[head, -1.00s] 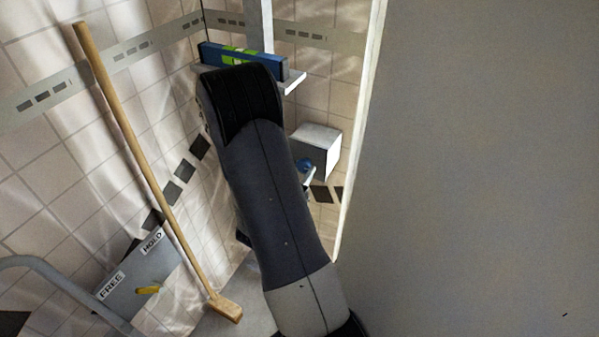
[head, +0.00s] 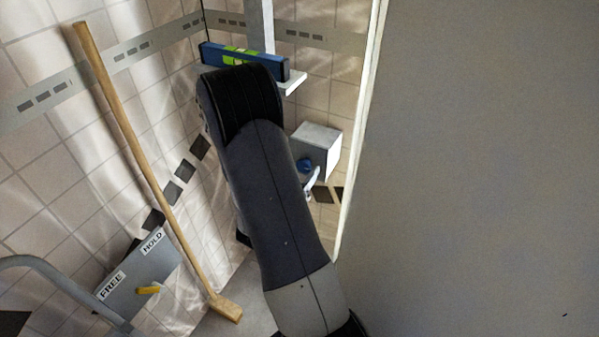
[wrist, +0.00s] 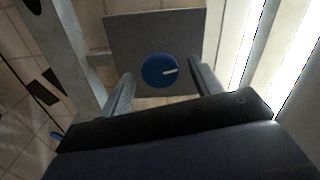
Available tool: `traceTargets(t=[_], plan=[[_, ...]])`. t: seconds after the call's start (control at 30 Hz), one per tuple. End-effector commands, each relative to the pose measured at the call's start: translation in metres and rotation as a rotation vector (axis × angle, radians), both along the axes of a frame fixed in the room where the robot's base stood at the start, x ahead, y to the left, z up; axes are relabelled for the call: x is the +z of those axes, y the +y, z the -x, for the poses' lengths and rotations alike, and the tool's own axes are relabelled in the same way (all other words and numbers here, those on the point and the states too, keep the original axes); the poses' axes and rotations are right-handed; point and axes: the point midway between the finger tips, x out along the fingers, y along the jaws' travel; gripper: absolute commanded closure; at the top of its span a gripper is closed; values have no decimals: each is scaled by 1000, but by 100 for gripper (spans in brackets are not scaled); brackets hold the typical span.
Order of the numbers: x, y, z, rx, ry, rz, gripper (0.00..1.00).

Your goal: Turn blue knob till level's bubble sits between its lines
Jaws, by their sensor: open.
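The blue knob (head: 305,165) sits on the front of a grey box (head: 321,140) on the tiled wall, right of my arm. In the wrist view the round blue knob (wrist: 159,71) has a white pointer line toward the right. My gripper (wrist: 162,88) is open, with one finger to each side of the knob's lower part; I cannot tell whether either finger touches it. In the head view my arm hides most of my gripper. The blue level (head: 243,61) with a green middle lies on a white shelf (head: 293,83). Its bubble is too small to make out.
A wooden pole (head: 140,155) leans at the left. A grey panel (head: 140,280) marked FREE and HOLD, with a yellow lever (head: 148,290), stands low at the left. A large plain grey surface (head: 480,170) fills the right side.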

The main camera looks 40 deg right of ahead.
Motion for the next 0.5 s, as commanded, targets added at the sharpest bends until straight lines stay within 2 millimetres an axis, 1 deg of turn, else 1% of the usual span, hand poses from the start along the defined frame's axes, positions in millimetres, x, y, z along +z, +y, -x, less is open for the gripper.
traceTargets(t=[0.13,0.27,0.5], plan=[[0,3,1,1,-1,-1,40],[-1,15,5,4,-1,-1,40],[-1,51,19,7,0,0,40]])
